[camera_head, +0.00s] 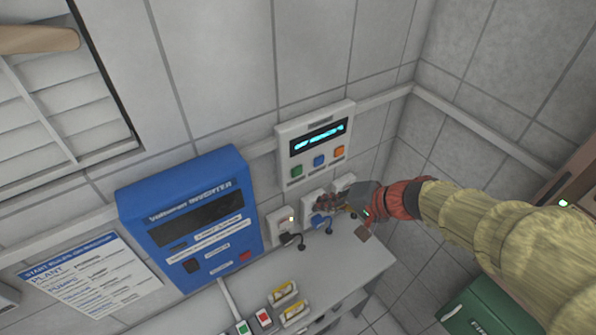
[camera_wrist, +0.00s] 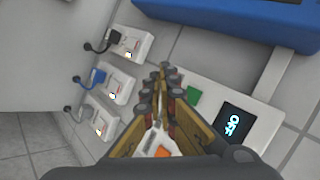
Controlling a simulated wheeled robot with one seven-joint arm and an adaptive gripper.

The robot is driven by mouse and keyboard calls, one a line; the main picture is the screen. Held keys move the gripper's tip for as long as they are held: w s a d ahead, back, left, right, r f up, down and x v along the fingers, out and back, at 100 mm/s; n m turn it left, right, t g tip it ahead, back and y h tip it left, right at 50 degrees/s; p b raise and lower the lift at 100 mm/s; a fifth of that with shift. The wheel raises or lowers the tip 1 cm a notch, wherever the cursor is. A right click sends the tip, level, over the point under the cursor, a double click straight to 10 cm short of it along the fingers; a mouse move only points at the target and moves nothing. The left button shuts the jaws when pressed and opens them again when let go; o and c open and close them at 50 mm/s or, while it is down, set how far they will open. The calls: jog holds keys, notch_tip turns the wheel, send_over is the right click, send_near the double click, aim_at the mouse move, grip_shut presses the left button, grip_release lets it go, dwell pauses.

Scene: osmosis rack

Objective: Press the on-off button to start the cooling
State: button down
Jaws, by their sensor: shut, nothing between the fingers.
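A white control panel (camera_head: 288,142) with a lit cyan display (camera_head: 320,135) is on the wall. Below its display are a green button (camera_head: 296,170), a blue button (camera_head: 319,161) and an orange button (camera_head: 340,151). I cannot read which one is marked on-off. My gripper (camera_head: 327,203) is shut and empty, below the panel and in front of the sockets. In the wrist view my gripper (camera_wrist: 166,76) lies across the panel, with the green button (camera_wrist: 193,96) and the orange button (camera_wrist: 163,152) on either side; the blue one is hidden.
White sockets (camera_wrist: 128,44) with black and blue plugs are below the panel. A blue inverter box (camera_head: 187,262) is to the left, beside a printed sheet (camera_head: 90,275). A green switch (camera_head: 242,327) and a red switch (camera_head: 264,317) are lower down. A green cabinet (camera_head: 490,311) is at right.

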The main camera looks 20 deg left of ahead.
aim_at(297, 172)
jog(key=w+a+p, duration=0.1)
jog(key=w+a, duration=0.4)
jog(key=a, duration=0.1)
jog(key=shift+w+a, duration=0.35)
dwell(1.5)
jog(key=shift+w+a, duration=0.25)
jog(key=shift+a, duration=0.05)
jog(key=shift+w+a+b, duration=0.25)
jog(key=shift+b, duration=0.25)
dwell(0.6)
dwell(0.3)
jog(key=shift+s+d+b, duration=0.5)
jog(key=shift+d+b, duration=0.05)
jog(key=shift+d, duration=0.05)
